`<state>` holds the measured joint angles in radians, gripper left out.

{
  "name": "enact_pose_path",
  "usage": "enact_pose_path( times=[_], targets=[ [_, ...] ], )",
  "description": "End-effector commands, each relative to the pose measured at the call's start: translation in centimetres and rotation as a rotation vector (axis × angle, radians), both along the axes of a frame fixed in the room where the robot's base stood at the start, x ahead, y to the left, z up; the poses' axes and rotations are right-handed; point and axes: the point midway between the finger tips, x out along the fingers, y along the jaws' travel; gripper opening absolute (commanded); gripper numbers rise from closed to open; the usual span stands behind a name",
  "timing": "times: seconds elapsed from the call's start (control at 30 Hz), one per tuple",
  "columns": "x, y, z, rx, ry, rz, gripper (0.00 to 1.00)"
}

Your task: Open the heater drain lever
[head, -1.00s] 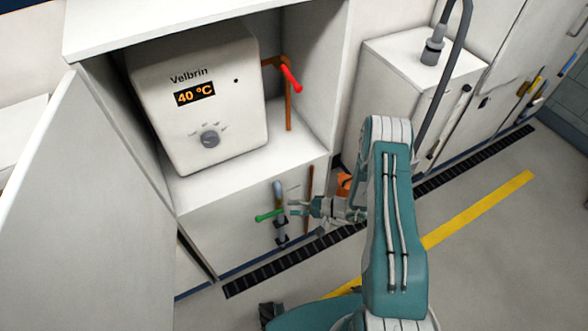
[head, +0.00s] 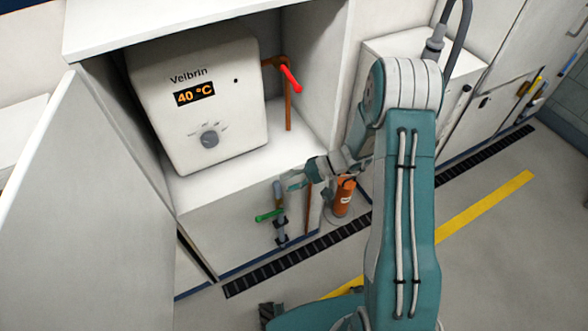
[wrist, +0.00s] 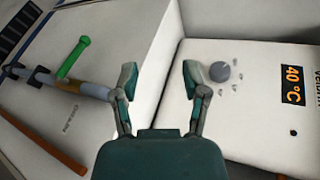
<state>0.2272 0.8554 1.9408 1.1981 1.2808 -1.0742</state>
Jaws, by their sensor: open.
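A green lever (head: 268,216) sits on a grey pipe valve (head: 280,222) on the white front panel below the heater. It sticks out to the left, across the upright pipe; it also shows in the wrist view (wrist: 74,57). A red lever (head: 291,78) is on a copper pipe at the heater's right side.
The white heater (head: 200,100) reads 40 °C and has a grey dial (head: 209,139). An open door (head: 85,200) stands at left. A copper pipe (head: 308,208) and an orange cylinder (head: 342,197) are right of the valve. The floor in front is mostly clear.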

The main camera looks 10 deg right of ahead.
Motion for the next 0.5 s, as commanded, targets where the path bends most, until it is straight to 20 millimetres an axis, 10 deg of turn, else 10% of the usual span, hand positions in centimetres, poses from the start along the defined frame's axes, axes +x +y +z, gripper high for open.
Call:
enact_pose_path(
  times=[0.5],
  targets=[
    [-2.4, 0.1, 7.1, -0.179, -0.016, 0.107, 0.58]
  ],
)
